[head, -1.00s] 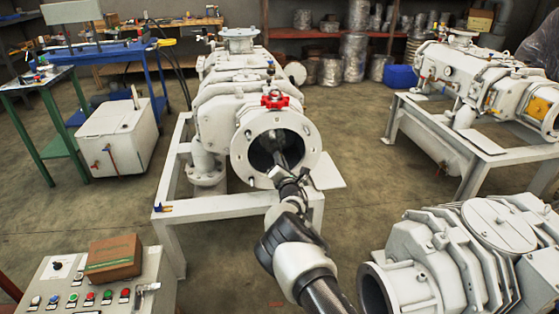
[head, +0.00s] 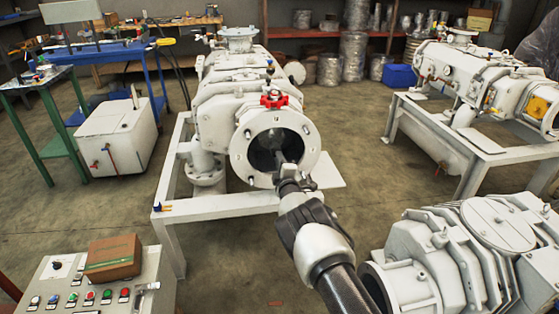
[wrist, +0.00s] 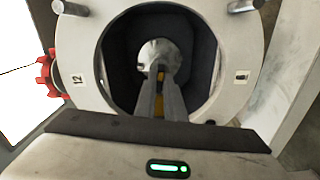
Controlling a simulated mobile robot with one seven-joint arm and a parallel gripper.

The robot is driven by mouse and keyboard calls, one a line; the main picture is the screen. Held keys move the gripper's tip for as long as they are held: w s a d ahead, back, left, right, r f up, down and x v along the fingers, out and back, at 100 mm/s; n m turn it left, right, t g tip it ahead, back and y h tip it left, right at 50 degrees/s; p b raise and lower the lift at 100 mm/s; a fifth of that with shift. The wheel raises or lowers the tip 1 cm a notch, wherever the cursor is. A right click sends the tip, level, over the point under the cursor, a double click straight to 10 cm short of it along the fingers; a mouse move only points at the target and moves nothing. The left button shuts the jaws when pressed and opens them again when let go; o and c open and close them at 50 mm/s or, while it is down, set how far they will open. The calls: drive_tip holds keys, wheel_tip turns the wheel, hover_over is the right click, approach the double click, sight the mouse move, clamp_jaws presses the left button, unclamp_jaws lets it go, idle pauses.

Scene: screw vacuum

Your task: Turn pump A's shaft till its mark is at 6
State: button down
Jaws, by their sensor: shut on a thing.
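The white pump (head: 235,100) in the middle has a round, bolted flange (head: 240,155) with an open dark bore facing me. I can read no letter on it. My gripper (head: 281,157) reaches into the bore. In the wrist view, my gripper's two long fingers (wrist: 161,74) are shut on the pale, rounded shaft end (wrist: 157,50) deep inside. The fingers hide part of the shaft. A little yellow shows between them; I cannot tell whether it is the shaft's mark.
A red handwheel (head: 274,101) sits above the flange. Studs, such as one upper-left stud (wrist: 70,8), stick out of its face. Another pump (head: 470,240) stands at front right, and a control panel (head: 60,275) with a cardboard box (head: 114,257) at front left.

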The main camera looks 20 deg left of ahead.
drive_tip(key=shift+s+a+f+m, duration=0.1)
drive_tip(key=shift+m, duration=3.8)
drive_tip(key=shift+a+f+m, duration=0.1)
drive_tip(key=shift+m, duration=3.8)
drive_tip(key=c, duration=1.8)
unclamp_jaws()
drive_tip(key=shift+c, duration=0.2)
